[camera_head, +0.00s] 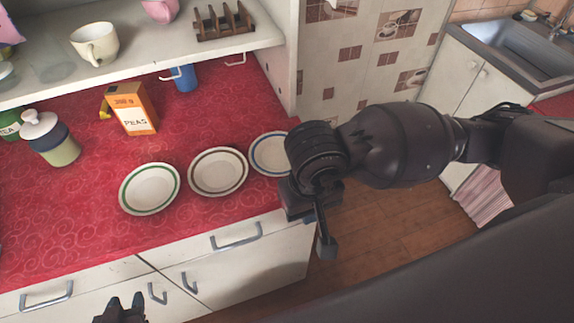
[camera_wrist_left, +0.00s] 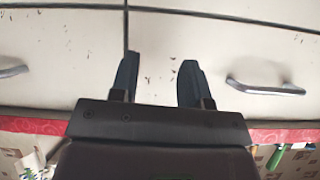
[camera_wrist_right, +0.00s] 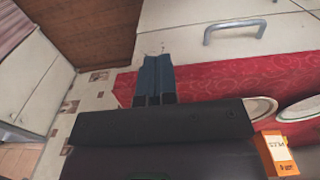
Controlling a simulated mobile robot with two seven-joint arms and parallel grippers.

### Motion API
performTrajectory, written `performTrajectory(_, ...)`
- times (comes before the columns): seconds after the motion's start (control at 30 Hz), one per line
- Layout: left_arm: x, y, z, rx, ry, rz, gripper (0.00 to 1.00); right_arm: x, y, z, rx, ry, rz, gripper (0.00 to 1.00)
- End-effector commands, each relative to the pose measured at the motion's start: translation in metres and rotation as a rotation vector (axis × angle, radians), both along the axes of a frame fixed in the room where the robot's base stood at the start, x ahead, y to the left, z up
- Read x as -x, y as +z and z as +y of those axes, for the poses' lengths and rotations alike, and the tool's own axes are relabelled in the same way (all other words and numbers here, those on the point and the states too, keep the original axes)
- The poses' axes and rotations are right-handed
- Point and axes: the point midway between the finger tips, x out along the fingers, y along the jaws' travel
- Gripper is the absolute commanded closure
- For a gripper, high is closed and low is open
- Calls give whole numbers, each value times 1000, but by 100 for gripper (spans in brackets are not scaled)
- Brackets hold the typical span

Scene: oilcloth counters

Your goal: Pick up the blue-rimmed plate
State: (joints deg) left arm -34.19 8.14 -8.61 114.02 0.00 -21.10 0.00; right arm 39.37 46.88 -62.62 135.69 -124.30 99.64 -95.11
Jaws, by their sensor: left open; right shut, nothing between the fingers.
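The blue-rimmed plate (camera_head: 267,154) lies on the red counter near its right end, rightmost of three plates in the head view. My right arm hides its right edge. My right gripper (camera_head: 326,246) is shut and empty, pointing down beyond the counter's front right corner. Its closed fingers also show in the right wrist view (camera_wrist_right: 154,72). A plate (camera_wrist_right: 261,107) shows partly behind the gripper body there; its rim colour is unclear. My left gripper (camera_head: 122,300) is open and empty in front of the drawers, and its parted fingers show in the left wrist view (camera_wrist_left: 158,78).
A black-rimmed plate (camera_head: 218,171) and a green-rimmed plate (camera_head: 149,188) lie left of the blue-rimmed one. Behind them stand a peas box (camera_head: 133,110), a jar (camera_head: 54,142) and a blue mug (camera_head: 185,78). A shelf (camera_head: 140,58) overhangs the back. The front left counter is clear.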

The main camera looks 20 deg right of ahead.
Motion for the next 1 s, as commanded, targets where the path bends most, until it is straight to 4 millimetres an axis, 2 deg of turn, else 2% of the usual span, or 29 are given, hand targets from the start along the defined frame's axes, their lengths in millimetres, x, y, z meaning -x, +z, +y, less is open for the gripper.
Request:
performTrajectory(0.67,2,18,1,0,2,-1,57,-112,2,5,-6,-5,2,100)
performTrajectory(0.77,3,24,1,0,4,0,57,-110,-6,5,-7,-3,7,100)
performTrajectory(1.0,4,8,1,0,3,4,57,-111,-17,4,-6,-3,4,100)
